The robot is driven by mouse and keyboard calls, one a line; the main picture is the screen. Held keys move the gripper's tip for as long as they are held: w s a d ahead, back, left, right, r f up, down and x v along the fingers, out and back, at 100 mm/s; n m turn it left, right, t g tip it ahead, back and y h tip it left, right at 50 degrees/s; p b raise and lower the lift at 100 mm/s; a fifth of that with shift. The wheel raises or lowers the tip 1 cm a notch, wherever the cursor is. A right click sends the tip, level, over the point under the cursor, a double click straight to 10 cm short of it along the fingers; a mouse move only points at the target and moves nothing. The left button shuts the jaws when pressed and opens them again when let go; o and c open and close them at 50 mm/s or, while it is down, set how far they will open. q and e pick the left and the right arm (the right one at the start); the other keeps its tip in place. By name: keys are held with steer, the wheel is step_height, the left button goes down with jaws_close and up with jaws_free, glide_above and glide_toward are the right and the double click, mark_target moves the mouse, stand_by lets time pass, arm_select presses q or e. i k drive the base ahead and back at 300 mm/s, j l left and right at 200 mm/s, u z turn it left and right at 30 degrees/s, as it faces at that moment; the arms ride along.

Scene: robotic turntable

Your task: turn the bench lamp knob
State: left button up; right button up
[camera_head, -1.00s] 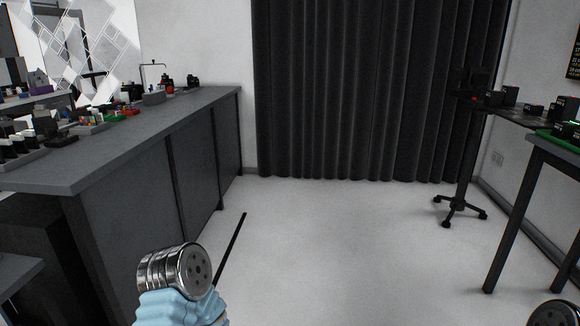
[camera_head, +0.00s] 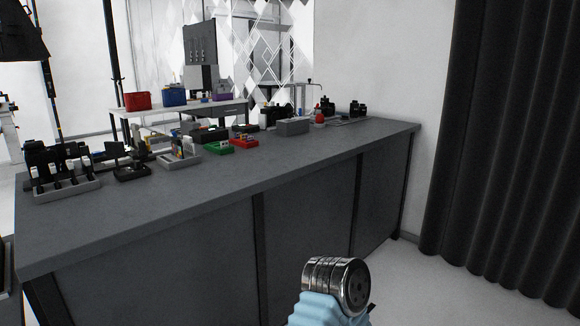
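A long grey bench (camera_head: 215,190) runs from the left front to the wall at the right back. A thin pale stand with a horizontal top bar (camera_head: 303,84) rises at its far end; I cannot tell whether it is the bench lamp. No knob can be made out. A chrome joint over a light blue link (camera_head: 335,285), seemingly part of my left arm, shows at the bottom, in front of the bench. No gripper fingers can be seen on it. My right arm is out of view.
On the bench are a grey rack (camera_head: 66,190), a green tray (camera_head: 219,147), a red tray (camera_head: 245,142), a grey box (camera_head: 293,126) and black devices (camera_head: 357,109). A dark curtain (camera_head: 510,150) hangs at right. Floor shows at lower right.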

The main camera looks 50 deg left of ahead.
mark_target(136, 164)
steer(key=i+u, duration=0.1)
steer(key=u, duration=0.3)
steer(key=i+u, duration=0.1)
steer(key=u, duration=0.35)
steer(key=i+l+u, duration=0.1)
steer(key=u, duration=0.3)
steer(key=i+l+u, duration=0.1)
steer(key=u, duration=0.3)
steer(key=l+u, duration=0.2)
steer(key=u, duration=0.2)
